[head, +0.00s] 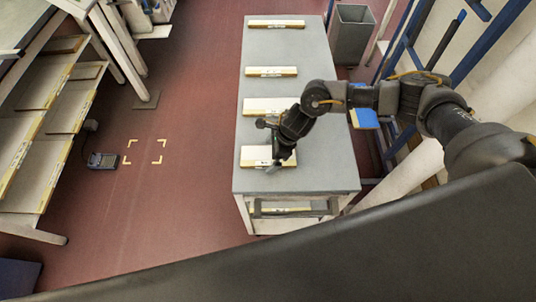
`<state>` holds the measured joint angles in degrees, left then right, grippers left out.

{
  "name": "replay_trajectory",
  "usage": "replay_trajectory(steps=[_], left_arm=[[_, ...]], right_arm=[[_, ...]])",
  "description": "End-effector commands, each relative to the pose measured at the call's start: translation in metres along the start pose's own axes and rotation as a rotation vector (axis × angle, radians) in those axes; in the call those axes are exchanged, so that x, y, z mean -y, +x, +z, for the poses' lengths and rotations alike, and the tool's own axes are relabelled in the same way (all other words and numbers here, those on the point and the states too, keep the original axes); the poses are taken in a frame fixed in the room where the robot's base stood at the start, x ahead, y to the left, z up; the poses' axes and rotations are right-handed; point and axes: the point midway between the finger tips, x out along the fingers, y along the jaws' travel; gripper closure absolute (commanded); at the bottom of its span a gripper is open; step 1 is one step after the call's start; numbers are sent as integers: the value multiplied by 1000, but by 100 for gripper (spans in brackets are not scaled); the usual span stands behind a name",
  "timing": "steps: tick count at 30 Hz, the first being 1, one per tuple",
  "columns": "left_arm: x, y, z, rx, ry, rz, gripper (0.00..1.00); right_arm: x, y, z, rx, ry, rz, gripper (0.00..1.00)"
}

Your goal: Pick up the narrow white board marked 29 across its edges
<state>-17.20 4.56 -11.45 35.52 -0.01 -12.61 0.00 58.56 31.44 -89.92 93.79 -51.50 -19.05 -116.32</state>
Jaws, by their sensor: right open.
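Several white boards with tan edges lie in a row, apart from each other, on the grey table. The nearest board (252,155) is the deepest from front to back. Beyond it lie a second board (258,105), a narrow third board (271,71) and a narrow far board (276,24). Each has small dark marks on its front edge, too small to read, so I cannot tell which is 29. My right gripper (279,163) is open and points down over the nearest board, hiding part of it. I cannot tell whether it touches. My left gripper is not in view.
The grey table (310,178) has bare room along its right side; another board (290,208) sits below its front edge. A grey bin (350,35) stands behind, a blue rack (400,50) at right. Shelves with boards (40,150) stand left, beyond open red floor.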

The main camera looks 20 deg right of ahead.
Motion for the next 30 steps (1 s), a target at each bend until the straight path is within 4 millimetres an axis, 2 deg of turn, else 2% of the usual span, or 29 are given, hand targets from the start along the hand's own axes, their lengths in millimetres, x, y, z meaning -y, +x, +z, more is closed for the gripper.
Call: replay_trajectory(steps=[2,13,23,26,30], left_arm=[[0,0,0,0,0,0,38],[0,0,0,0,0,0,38],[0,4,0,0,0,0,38],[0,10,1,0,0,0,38],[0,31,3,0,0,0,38]], right_arm=[[0,0,0,0,0,0,3],[0,0,0,0,0,0,52],[0,-2,1,1,-2,0,52],[1,-8,4,3,-2,-2,52],[2,-25,12,5,-8,-5,52]])
